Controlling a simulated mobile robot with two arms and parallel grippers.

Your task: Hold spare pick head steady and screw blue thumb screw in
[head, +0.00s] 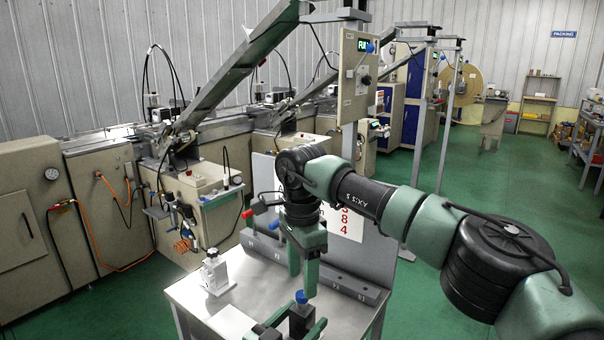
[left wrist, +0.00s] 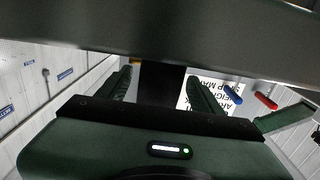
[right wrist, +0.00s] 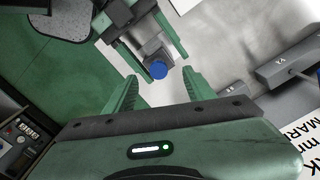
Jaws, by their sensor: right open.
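The spare pick head seems to be the dark block (head: 301,319) at the table's front. The blue thumb screw (head: 301,297) stands on its top; its round head also shows in the right wrist view (right wrist: 158,69). My left gripper (head: 305,316) has a finger on either side of the block; whether both fingers touch it is unclear. The block shows dark between the fingers in the left wrist view (left wrist: 162,82). My right gripper (head: 303,281) points down, open and empty, just above the blue screw. In the right wrist view the screw lies between and beyond its fingertips (right wrist: 159,82).
A grey rail (head: 346,283) with labelled positions runs along the table's back, before a white sign board (head: 345,222). Red-handled (head: 248,213) and blue-handled (head: 274,224) tools stand there. A small white device (head: 214,272) stands left on the table (head: 255,285).

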